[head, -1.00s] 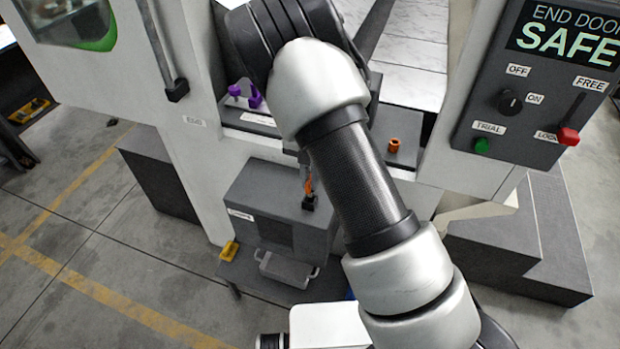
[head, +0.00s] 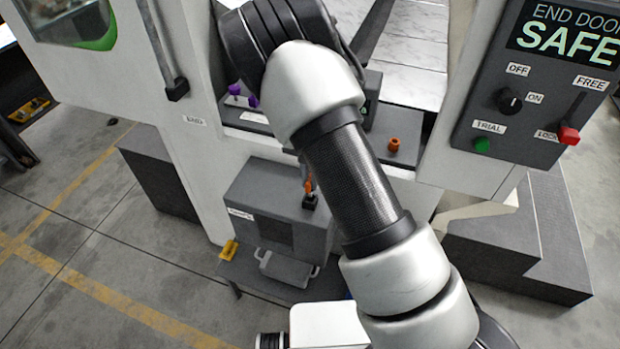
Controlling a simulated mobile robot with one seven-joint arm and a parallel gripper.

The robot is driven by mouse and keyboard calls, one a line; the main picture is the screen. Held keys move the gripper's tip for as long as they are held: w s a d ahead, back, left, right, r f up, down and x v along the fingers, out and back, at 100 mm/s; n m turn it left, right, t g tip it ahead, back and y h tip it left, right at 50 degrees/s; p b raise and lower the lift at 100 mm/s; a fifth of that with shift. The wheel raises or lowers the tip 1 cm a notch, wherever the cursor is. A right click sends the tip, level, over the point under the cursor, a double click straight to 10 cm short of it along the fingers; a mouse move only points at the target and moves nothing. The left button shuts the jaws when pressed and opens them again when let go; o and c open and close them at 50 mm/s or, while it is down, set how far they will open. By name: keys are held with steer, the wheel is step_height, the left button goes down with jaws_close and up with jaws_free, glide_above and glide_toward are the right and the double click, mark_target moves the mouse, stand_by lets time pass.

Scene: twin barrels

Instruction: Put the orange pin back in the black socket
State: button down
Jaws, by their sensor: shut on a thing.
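The orange pin (head: 308,185) stands at the black socket (head: 310,201) on top of the grey box below the machine opening. Its lower end meets the socket; how deep it sits I cannot tell. My gripper (head: 304,170) is almost wholly hidden behind my arm link; only a sliver shows at the pin's upper end, shut on the pin.
A second orange piece (head: 394,145) stands on a dark ledge to the right of my arm. Purple knobs (head: 243,95) are at the left of the opening. A control panel (head: 540,85) with a red lever is at right. A yellow block (head: 230,249) is lower left.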

steer(key=shift+f, duration=2.05)
steer(key=c, duration=1.7)
jaws_free()
steer(key=shift+r, duration=0.1)
step_height(320, 180, up, 17)
steer(key=shift+r, duration=0.15)
